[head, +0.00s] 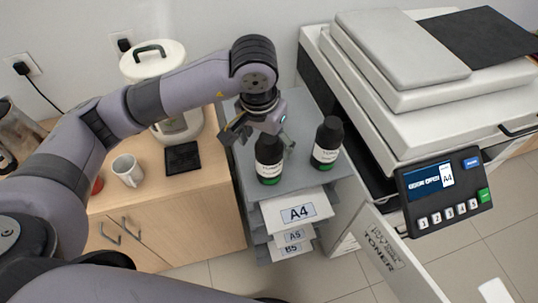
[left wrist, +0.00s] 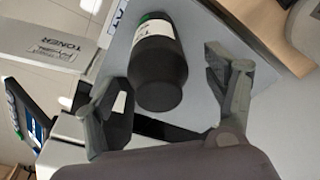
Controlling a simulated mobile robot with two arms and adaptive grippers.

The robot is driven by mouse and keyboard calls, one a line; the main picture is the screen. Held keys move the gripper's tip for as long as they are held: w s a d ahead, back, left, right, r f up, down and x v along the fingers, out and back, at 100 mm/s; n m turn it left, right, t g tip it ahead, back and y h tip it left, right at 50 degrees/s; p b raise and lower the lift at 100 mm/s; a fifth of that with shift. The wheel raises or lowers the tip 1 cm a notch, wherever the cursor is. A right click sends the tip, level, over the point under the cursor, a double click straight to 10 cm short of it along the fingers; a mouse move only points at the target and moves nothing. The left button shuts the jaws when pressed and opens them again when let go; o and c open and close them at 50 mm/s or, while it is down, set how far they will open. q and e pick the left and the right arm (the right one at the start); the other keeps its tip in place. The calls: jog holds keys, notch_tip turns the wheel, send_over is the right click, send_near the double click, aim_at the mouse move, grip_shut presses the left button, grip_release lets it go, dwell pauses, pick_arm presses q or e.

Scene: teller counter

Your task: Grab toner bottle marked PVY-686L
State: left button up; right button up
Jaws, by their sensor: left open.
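Two black toner bottles with white labels stand upright on a grey shelf top (head: 245,165). The left bottle (head: 268,171) has a green band at its base. The right bottle (head: 327,143) stands beside it, a little farther back. The label codes are too small to read. My left gripper (head: 260,134) is open at the top of the left bottle. In the left wrist view, one bottle (left wrist: 158,70) lies between the spread fingers, apart from both. My right gripper is not in view.
Paper trays marked A4 (head: 298,212) and A5 sit below the shelf top. A printer (head: 425,95) with an open front, a toner door (head: 385,245) and a control panel (head: 443,190) stands right. A wooden cabinet with a mug (head: 128,170) and a white appliance (head: 153,62) stands left.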

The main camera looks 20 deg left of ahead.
pick_arm(q)
jog(key=shift+f+p, duration=0.35)
jog(key=f+p, duration=0.1)
jog(key=f, duration=0.2)
jog(key=shift+w+d+f+p, duration=0.2)
jog(key=shift+f+p, duration=0.05)
jog(key=shift+p, duration=0.15)
jog(key=shift+w+f, duration=0.1)
jog(key=shift+f, duration=0.35)
jog(key=c, duration=1.5)
